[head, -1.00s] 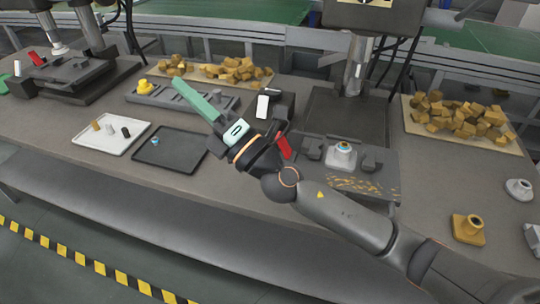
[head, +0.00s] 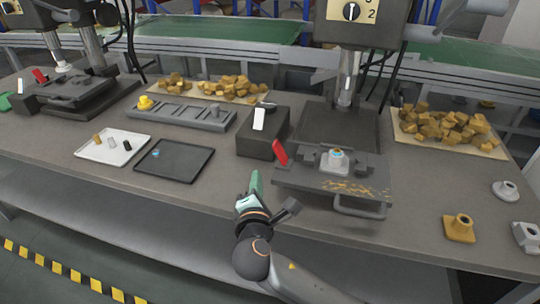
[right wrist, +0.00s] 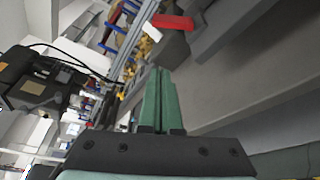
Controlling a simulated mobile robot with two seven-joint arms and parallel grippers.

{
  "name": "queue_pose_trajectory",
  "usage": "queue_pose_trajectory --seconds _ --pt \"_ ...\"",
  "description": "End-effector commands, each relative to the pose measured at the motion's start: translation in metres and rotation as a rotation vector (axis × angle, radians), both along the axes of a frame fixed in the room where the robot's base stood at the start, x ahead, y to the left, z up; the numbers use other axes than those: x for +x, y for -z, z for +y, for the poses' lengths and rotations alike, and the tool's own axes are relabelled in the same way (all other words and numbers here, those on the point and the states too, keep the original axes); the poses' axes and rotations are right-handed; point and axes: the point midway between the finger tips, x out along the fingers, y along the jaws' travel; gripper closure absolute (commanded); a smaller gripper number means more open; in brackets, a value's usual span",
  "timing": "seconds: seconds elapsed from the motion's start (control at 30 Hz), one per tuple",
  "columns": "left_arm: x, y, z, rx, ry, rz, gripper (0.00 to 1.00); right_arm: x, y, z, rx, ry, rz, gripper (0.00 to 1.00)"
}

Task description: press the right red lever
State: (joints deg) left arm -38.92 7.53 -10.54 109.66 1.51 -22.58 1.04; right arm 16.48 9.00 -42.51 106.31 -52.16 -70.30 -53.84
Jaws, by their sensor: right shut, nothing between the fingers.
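The right red lever (head: 280,153) stands tilted on the side of a dark box at the front left of the right press fixture. It also shows in the right wrist view (right wrist: 172,21), beyond the fingertips. My right gripper (head: 255,178) has its green fingers shut with nothing between them. It is at the front edge of the table, below and left of the red lever, apart from it. The fingers also show in the right wrist view (right wrist: 159,75). Another red lever (head: 40,76) is on the left press at the far left. My left gripper is not in view.
The dark box (head: 257,146) with a white lever (head: 259,119) is beside the fixture plate (head: 300,182), which has a front handle (head: 360,208). A black tray (head: 190,175) and white tray (head: 85,150) lie left.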

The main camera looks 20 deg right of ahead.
Motion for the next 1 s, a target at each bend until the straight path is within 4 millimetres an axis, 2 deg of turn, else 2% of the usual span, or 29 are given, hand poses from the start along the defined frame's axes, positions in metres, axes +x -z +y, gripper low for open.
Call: queue_pose_trajectory --seconds 0.27,0.8,1.0 --pt "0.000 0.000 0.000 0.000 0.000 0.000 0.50 0.008 0.001 -0.002 -0.001 -0.002 -0.003 1.00" --pt "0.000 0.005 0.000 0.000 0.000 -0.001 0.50 0.095 0.015 -0.029 0.000 -0.001 -0.004 1.00" --pt "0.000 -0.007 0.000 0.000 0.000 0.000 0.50 0.083 0.001 -0.048 0.000 -0.002 -0.004 1.00"
